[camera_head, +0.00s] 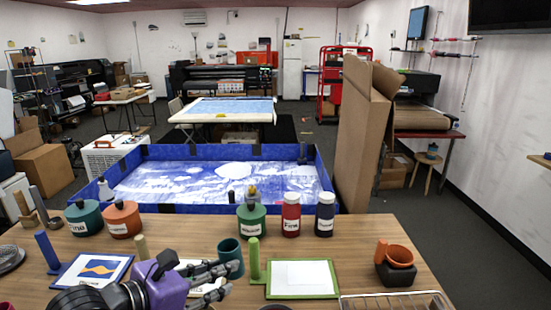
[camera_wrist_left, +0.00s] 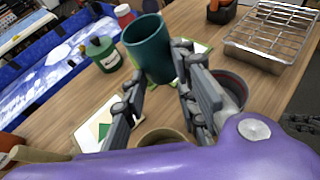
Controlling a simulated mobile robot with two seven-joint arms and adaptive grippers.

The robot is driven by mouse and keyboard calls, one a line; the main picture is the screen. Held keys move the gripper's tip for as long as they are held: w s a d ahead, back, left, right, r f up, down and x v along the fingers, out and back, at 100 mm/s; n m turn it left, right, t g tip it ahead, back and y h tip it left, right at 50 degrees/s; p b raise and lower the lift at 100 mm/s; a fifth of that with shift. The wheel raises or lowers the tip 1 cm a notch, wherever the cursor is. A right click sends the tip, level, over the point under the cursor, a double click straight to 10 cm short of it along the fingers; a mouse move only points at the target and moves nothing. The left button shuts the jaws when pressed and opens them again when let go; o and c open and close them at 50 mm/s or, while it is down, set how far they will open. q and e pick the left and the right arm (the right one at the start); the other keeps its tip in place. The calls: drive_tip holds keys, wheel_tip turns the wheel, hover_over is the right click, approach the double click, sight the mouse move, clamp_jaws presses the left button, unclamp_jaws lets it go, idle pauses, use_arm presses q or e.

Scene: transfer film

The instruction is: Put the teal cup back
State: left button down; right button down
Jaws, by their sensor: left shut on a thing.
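The teal cup (camera_head: 229,256) is near the middle of the wooden table in the head view, beside a green upright handle. My left gripper (camera_head: 222,280) is shut on it. In the left wrist view the teal cup (camera_wrist_left: 148,50) is between the fingertips of my left gripper (camera_wrist_left: 160,84), its open rim facing the camera and its body tilted in the picture. I cannot tell whether its base touches the table. My right gripper is in neither view.
A green-framed white sheet (camera_head: 303,293) lies right of the cup, and a blue-framed picture (camera_head: 95,284) lies left. Several lidded jars, including a green one (camera_head: 251,220), stand along the back edge.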

use_arm(q)
drive_tip(key=a, duration=0.1)
drive_tip(key=a+f+n+t+y, duration=0.1)
drive_tip(key=a, duration=0.1)
drive_tip(key=a+f+n+y, duration=0.1)
drive_tip(key=a, duration=0.1)
drive_tip(key=shift+s, duration=0.25)
drive_tip(key=shift+r, duration=0.1)
